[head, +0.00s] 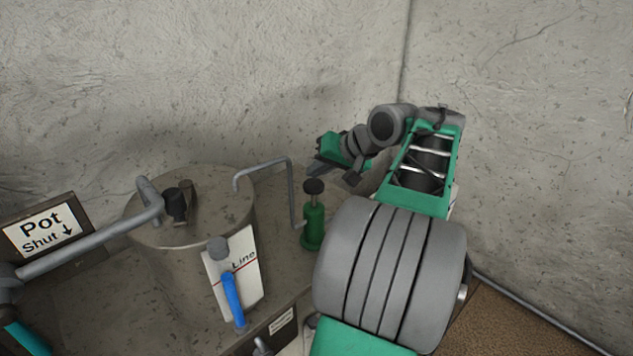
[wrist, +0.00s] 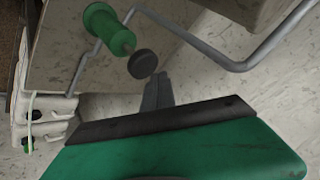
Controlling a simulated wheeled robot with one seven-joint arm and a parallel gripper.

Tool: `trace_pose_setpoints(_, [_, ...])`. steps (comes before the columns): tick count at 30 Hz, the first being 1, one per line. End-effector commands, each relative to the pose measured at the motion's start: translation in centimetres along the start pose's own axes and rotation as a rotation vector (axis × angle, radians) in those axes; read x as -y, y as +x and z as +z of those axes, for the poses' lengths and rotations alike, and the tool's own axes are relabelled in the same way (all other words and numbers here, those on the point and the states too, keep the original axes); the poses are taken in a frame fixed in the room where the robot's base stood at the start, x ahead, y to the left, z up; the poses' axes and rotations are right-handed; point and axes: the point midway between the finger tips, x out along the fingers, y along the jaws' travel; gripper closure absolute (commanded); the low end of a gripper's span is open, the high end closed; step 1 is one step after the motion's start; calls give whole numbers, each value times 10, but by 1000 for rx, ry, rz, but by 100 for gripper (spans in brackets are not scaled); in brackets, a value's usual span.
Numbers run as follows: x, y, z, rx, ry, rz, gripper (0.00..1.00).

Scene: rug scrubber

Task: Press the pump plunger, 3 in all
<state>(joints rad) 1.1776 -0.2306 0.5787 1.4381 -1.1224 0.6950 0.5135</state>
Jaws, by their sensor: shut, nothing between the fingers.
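The pump is a small green cylinder (head: 313,226) on the grey bench, with a dark round plunger knob (head: 314,187) on top. The knob stands clear above the green body on a short stem. In the wrist view the green body (wrist: 109,28) and the dark knob (wrist: 142,64) show at upper left. My gripper (head: 316,168) is shut and empty, just above the knob in the head view. In the wrist view my gripper's fingertips (wrist: 157,82) are close beside the knob. I cannot tell whether they touch it.
A bent grey pipe (head: 291,185) runs from the pump to the large metal pot (head: 190,235) on its left. A white "Line" card (head: 245,277) with a blue-handled lever (head: 232,301) stands in front. A "Pot Shut" sign (head: 43,228) is far left. Concrete walls close the corner behind.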

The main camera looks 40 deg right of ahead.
Motion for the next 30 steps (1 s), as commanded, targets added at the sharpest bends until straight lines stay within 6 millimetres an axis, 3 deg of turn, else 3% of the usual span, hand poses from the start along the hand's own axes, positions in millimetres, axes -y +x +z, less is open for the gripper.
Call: trace_pose_setpoints(30, [-6, 8, 6, 0, 0, 0, 100])
